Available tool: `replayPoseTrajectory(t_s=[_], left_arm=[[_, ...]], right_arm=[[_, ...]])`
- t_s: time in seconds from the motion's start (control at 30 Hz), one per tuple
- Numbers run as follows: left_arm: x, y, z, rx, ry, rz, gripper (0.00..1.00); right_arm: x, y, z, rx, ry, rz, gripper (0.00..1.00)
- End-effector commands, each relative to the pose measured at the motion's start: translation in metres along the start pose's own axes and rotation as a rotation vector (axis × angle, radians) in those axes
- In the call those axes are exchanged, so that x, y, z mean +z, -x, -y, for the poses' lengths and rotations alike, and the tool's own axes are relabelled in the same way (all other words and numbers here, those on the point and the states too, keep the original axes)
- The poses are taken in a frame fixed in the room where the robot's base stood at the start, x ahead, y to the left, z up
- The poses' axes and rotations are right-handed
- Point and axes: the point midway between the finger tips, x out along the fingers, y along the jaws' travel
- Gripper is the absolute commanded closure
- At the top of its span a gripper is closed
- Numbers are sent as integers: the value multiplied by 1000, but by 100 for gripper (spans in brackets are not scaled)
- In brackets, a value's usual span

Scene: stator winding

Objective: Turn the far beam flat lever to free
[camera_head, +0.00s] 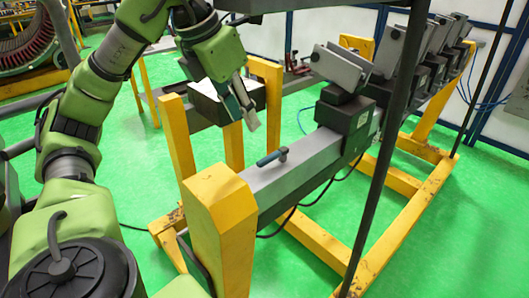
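The near grey beam (310,160) runs diagonally from a yellow post and carries a lever with a blue handle (272,157) on its top face. The far beam (298,84) lies behind it, partly hidden by my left arm and gripper. A small dark part (296,63) shows by the far beam; I cannot tell whether it is the far flat lever. My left gripper (243,112) points down in front of the far beam, above and left of the blue handle and apart from it. Its fingers are seen edge-on, so their opening is unclear. My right gripper is not in view.
Yellow posts (222,225) stand at the near beam's end and by the far beam (265,85). Black boxes with grey plates (345,115) sit along the near beam. A dark pole (385,150) crosses the right half. Green floor (120,170) is open at left.

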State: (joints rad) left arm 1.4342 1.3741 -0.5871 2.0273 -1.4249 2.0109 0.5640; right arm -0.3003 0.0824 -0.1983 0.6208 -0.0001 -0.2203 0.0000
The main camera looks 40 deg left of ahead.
Motion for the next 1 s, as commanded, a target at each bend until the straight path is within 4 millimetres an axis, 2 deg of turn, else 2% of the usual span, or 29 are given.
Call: replayPoseTrajectory(t_s=[0.27,0.6,0.8,1.0], left_arm=[[-4,-57,1,-3,0,-7,71],[-2,-115,0,-2,1,-6,71],[-1,-131,1,-3,0,-4,71],[0,-133,1,-3,0,-2,71]], right_arm=[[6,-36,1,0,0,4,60],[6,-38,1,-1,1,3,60],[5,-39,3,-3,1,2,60],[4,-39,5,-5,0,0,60]])
